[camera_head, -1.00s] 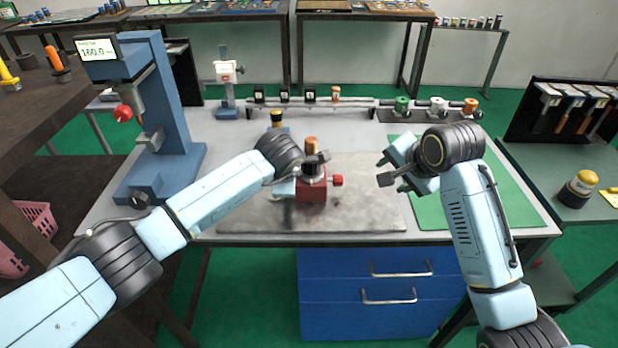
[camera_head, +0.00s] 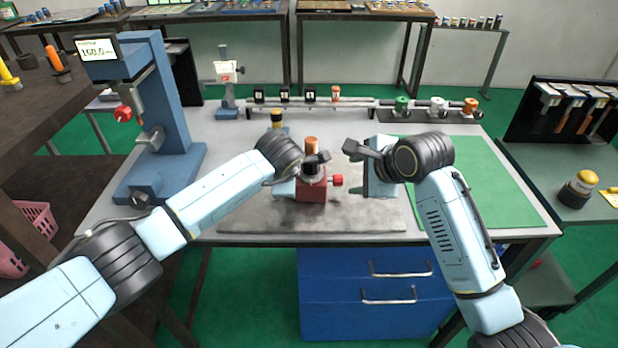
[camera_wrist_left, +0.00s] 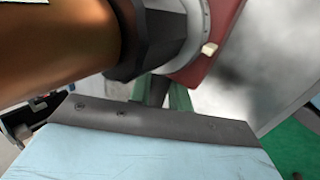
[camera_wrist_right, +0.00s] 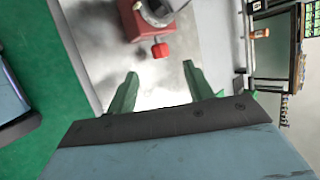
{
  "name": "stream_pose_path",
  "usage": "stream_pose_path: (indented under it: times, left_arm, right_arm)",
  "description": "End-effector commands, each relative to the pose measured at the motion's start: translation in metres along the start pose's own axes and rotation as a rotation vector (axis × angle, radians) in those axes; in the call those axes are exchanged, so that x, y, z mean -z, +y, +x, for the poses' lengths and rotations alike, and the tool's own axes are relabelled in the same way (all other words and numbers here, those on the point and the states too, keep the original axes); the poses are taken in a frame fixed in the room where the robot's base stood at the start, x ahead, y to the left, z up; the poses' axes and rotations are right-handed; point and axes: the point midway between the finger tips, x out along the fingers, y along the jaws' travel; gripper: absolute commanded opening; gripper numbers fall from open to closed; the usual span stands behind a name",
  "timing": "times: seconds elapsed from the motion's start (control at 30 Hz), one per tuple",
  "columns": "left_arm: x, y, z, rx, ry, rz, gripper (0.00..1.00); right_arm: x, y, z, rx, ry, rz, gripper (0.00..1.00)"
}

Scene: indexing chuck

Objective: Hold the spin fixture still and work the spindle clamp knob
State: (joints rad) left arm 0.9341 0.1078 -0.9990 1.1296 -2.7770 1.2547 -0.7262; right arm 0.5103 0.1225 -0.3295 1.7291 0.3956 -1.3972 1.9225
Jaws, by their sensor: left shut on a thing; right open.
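The spin fixture is a red block (camera_head: 311,191) with a dark collar and a copper-coloured cylinder (camera_head: 311,145) standing upright on top. It sits on the grey plate (camera_head: 250,212). A red knob (camera_head: 337,180) sticks out of its right side; the knob also shows in the right wrist view (camera_wrist_right: 160,50). My left gripper (camera_head: 296,187) is shut on the spin fixture from the left, its fingers mostly hidden; in the left wrist view the copper cylinder (camera_wrist_left: 60,45) is very close. My right gripper (camera_head: 352,172) is open and empty, right of the knob and apart from it.
A blue press-like stand (camera_head: 175,110) with a display is at the left of the table. A rail (camera_head: 310,102) with several small parts runs along the back. A green mat (camera_head: 480,190) lies at the right. The plate's front is clear.

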Motion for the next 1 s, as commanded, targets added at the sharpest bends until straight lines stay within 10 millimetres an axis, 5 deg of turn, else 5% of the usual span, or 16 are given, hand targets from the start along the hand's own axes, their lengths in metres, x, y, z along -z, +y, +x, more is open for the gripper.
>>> stream_pose_path:
  times: [0.5, 1.0]
  left_arm:
    - [0.001, -0.001, 0.001, 0.003, 0.001, 0.000, 0.00]
    - [0.001, -0.001, 0.001, 0.003, 0.001, 0.000, 0.00]
  right_arm:
    - [0.000, 0.000, 0.069, -0.002, 0.001, -0.002, 0.52]
    - [0.000, 0.000, 0.078, 0.000, 0.001, -0.002, 0.48]
